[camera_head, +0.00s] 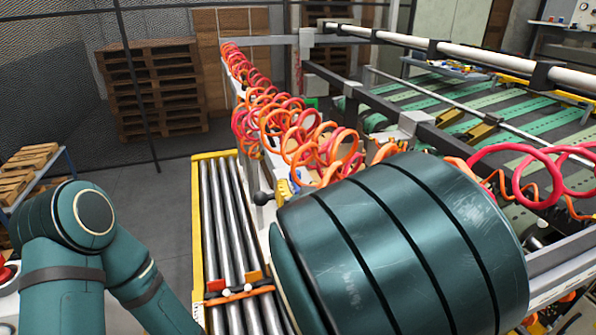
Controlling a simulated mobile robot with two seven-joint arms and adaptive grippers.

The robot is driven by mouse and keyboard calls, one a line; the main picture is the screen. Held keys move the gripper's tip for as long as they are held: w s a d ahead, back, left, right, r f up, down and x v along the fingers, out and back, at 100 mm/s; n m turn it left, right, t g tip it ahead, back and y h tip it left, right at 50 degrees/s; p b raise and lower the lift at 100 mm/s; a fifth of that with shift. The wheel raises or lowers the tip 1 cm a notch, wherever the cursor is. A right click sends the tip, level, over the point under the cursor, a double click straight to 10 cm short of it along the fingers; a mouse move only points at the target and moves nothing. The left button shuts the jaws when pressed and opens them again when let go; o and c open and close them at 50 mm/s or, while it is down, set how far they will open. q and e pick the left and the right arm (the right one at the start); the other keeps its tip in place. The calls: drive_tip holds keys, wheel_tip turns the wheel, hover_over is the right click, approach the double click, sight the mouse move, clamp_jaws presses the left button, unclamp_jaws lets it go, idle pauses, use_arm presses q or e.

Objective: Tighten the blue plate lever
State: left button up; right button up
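A small blue part (295,177) shows just above the edge of my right arm, beside a yellow piece (287,194). It may belong to the blue plate lever, but it is too small and covered to tell its position. A lever with a black ball knob (262,198) stands just left of it, at the right side of the roller conveyor. My large dark-green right arm link covers the area in front, and my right gripper is hidden. My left arm bends down at the lower left, and its gripper is out of view.
A roller conveyor (196,220) with a yellow frame runs up the middle, with an orange bar (240,291) across its rollers. Coiled red and orange hoses (300,135) hang along the machine. Green belts (490,110) lie at right. Pallets (155,95) stand behind. Grey floor at left is open.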

drive_tip(key=shift+w, duration=0.3)
clamp_jaws()
